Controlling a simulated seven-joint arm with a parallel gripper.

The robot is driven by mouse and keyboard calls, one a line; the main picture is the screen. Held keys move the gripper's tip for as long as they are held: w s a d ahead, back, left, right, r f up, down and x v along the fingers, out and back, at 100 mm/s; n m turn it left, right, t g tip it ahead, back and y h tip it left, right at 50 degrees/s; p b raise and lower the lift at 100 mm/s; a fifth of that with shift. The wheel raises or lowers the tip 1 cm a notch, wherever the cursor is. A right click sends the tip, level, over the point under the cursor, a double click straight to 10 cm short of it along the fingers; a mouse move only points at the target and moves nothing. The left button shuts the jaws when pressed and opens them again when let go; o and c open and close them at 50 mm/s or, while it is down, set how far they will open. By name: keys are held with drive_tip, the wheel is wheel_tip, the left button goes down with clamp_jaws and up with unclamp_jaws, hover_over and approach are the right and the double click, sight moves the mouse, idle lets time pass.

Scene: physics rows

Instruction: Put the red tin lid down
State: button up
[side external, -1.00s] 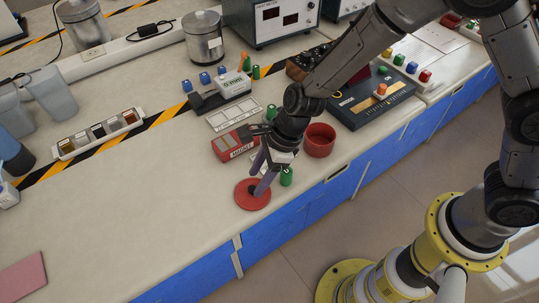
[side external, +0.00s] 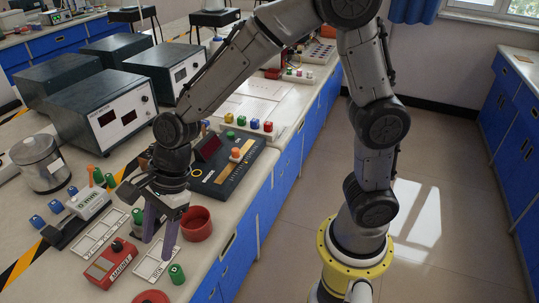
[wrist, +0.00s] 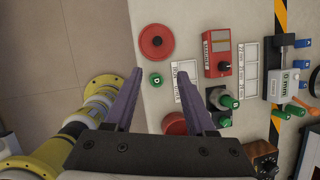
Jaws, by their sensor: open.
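The red tin lid (side external: 150,297) lies flat on the bench, cut off by the bottom edge of the side view. In the wrist view the whole lid (wrist: 157,50) shows as a red disc with a dark knob, beyond the fingertips. My gripper (side external: 160,240) is open and empty, raised above the bench. Its two purple fingers (wrist: 159,74) are spread apart, clear of the lid. The open red tin (side external: 196,226) stands near the bench's front edge, to the right of my gripper; the wrist view shows part of it (wrist: 175,124).
A red magnet box (side external: 110,264) and a green cylinder (side external: 177,274) stand close to the lid. White label frames (side external: 100,231) lie behind them. A dark console (side external: 228,170) with coloured knobs is further right. Bare bench shows around the lid.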

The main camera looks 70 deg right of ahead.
drive_tip(key=s+d+r+n+t+h, duration=0.1)
drive_tip(key=s+d+r+n+h, duration=0.1)
drive_tip(key=s+d+r+n, duration=0.3)
drive_tip(key=s+d+r+n+t+h, duration=0.2)
drive_tip(key=s+d+r+n, duration=0.3)
drive_tip(key=s+d+n, duration=0.7)
drive_tip(key=d+n, duration=0.3)
drive_tip(key=d, duration=0.1)
drive_tip(key=shift+s+d+r+t, duration=0.25)
drive_tip(key=shift+d+r+t, duration=0.05)
drive_tip(key=shift+d, duration=0.1)
